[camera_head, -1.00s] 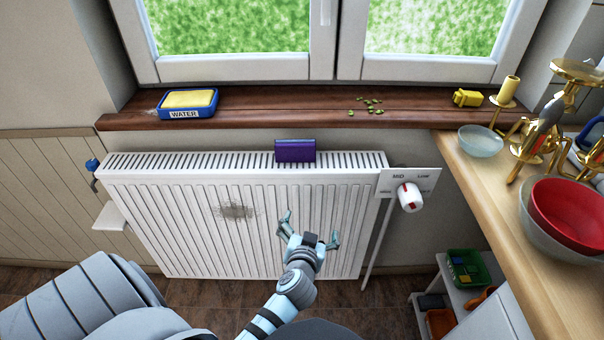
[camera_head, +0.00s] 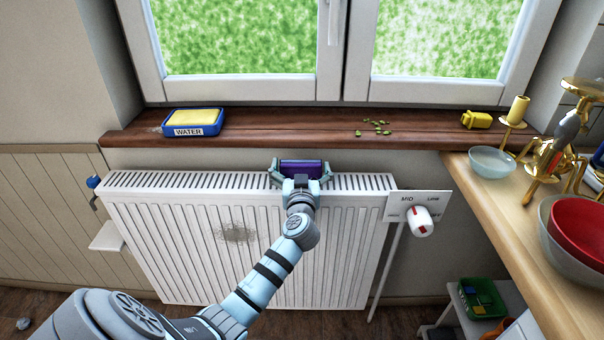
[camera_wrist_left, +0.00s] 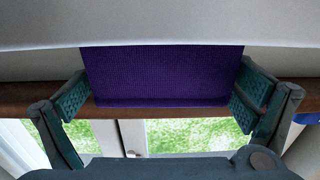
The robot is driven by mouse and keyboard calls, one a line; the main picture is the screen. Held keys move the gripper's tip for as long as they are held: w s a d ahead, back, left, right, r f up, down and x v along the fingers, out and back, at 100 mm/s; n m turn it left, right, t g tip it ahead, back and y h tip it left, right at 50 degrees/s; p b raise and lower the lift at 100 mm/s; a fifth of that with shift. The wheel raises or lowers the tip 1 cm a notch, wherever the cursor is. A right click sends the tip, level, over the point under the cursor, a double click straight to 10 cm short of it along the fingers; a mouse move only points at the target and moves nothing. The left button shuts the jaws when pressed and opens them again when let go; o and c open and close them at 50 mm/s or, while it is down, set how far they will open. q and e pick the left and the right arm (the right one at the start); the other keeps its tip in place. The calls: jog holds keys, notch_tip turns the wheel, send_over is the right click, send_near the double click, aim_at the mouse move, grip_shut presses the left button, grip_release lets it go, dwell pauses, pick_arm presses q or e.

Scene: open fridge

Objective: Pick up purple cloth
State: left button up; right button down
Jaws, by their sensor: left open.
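The purple cloth (camera_head: 302,169) hangs over the top edge of the white radiator (camera_head: 180,225), near the middle. It also shows in the left wrist view (camera_wrist_left: 165,75), spread flat between my fingers. My left gripper (camera_head: 301,174) is open at the radiator's top, one finger on each side of the cloth. In the left wrist view (camera_wrist_left: 160,100) the right finger pad is close to the cloth's edge, and the left one is close to its other edge. The palm hides part of the cloth in the head view. My right gripper is not in view.
A wooden windowsill (camera_head: 270,131) runs above the radiator, with a blue water tray (camera_head: 192,123) and a yellow object (camera_head: 477,119) on it. A thermostat knob (camera_head: 420,221) sticks out at the radiator's right. A cluttered wooden counter (camera_head: 500,215) stands at the right.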

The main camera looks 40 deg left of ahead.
pick_arm(q)
jog(key=shift+s+r, duration=0.1)
jog(key=c, duration=0.9)
jog(key=shift+o, duration=0.2)
